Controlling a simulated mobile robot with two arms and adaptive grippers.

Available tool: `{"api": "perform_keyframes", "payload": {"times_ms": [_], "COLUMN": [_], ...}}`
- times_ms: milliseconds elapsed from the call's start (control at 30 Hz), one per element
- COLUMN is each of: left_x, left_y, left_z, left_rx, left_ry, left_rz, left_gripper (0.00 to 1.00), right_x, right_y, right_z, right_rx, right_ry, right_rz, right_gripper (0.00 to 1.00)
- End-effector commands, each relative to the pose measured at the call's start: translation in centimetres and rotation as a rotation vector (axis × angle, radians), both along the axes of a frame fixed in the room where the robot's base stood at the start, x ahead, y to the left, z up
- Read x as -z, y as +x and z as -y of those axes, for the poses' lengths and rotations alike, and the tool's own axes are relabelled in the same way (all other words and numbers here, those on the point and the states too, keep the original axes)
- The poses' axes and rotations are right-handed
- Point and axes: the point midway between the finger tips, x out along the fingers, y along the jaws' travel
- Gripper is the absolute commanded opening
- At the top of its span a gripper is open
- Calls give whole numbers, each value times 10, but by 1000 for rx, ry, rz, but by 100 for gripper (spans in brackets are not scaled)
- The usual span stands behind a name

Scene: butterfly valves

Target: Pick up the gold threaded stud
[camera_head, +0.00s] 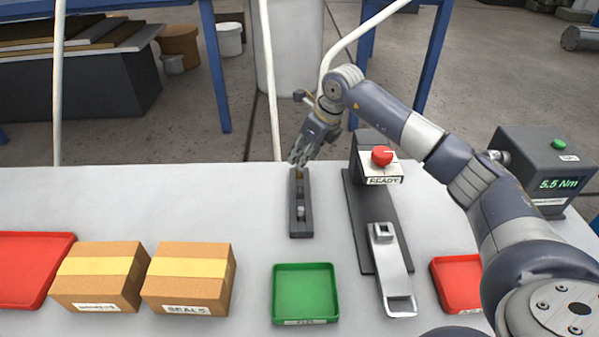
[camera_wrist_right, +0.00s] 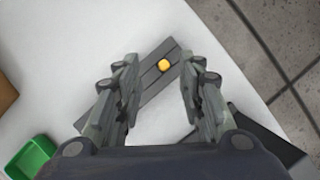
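The gold threaded stud (camera_wrist_right: 164,65) shows as a round gold end in the dark slotted holder (camera_wrist_right: 152,85). In the head view, the holder (camera_head: 301,220) stands on the white table, and only a bit of gold (camera_head: 299,174) shows at its far end, just below my right gripper (camera_head: 299,161). In the right wrist view, my right gripper (camera_wrist_right: 160,75) is open, with one finger to each side of the stud and nothing between them. The gap in height is hard to judge. My left gripper is out of view.
A small grey piece (camera_head: 300,212) sits in the holder. To its right is a fixture with a red button (camera_head: 382,156) and a metal bracket (camera_head: 392,265). A green tray (camera_head: 304,321), two cardboard boxes (camera_head: 188,280), red trays (camera_head: 40,237) and a torque meter (camera_head: 549,165) share the table.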

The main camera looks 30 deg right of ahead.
Motion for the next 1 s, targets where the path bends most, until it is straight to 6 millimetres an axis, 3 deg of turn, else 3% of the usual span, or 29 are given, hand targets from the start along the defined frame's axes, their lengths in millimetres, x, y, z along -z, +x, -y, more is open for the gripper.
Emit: {"api": "perform_keyframes", "payload": {"times_ms": [300, 600, 633, 800, 1000], "left_x": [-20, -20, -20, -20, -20], "left_y": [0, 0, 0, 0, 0], "left_z": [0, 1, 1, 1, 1], "left_rx": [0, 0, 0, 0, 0], "left_ry": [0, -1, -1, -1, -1], "left_rz": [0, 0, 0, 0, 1], "left_gripper": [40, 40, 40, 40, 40], "right_x": [41, 49, 48, 48, 48], "right_y": [12, 14, 14, 14, 14], "right_z": [-1, -1, -1, -1, -1], "right_rx": [1, 1, 1, 1, 1], "right_ry": [2, 0, 0, 0, 0], "right_rz": [-3, -1, -1, -1, 0], "right_gripper": [36, 36, 34, 0, 0]}}
